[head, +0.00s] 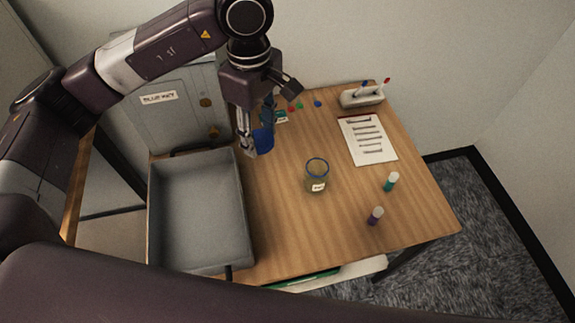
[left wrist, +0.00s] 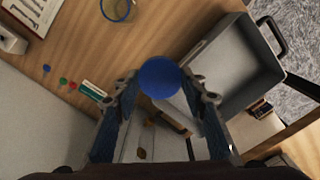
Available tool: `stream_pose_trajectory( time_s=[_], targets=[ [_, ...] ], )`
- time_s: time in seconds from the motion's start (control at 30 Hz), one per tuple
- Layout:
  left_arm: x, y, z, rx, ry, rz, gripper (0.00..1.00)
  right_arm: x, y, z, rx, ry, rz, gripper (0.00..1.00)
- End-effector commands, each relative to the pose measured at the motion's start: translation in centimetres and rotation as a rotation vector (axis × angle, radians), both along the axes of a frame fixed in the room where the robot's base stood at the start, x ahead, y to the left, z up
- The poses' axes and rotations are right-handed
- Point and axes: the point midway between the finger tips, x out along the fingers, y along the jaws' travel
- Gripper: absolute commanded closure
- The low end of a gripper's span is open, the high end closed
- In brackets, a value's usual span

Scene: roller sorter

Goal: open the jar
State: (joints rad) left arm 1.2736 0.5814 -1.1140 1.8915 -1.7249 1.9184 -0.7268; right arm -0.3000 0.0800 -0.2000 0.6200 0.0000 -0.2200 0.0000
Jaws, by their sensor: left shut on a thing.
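The glass jar (head: 317,184) stands upright on the table, with a blue rim, a small pale label and no lid on top. Its rim also shows at the top of the left wrist view (left wrist: 117,10). My left gripper (head: 257,138) is shut on a round blue lid (head: 265,139), held to the left of the jar and apart from it. In the left wrist view the lid (left wrist: 160,77) sits between the fingertips. My right gripper is not in view.
A teal vial (head: 391,182) and a purple vial (head: 375,216) stand at right. A paper sheet (head: 378,152) and pen holder (head: 360,97) lie farther back.

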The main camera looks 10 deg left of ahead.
Motion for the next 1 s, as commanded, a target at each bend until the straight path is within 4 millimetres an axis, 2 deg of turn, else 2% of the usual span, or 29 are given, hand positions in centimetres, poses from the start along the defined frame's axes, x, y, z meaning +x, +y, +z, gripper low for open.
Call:
stream_pose_trajectory(
  time_s=[0.3, 0.57, 0.67, 0.77, 1.0],
  targets=[
    [1.5, -2.8, 0.0, -0.001, 0.002, 0.425, 0.90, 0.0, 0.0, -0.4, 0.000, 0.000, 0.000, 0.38],
    [1.9, -3.7, -0.2, 0.000, 0.002, 0.579, 0.90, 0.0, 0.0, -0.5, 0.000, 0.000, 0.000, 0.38],
    [1.9, -3.8, -1.4, 0.001, 0.006, 0.590, 0.90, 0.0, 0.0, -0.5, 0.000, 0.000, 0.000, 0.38],
    [1.7, -3.8, -3.6, 0.003, 0.008, 0.592, 0.90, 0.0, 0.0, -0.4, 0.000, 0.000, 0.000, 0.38],
    [1.7, -3.7, -9.9, 0.004, 0.006, 0.590, 0.90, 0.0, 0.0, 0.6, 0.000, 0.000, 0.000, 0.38]
  ],
)
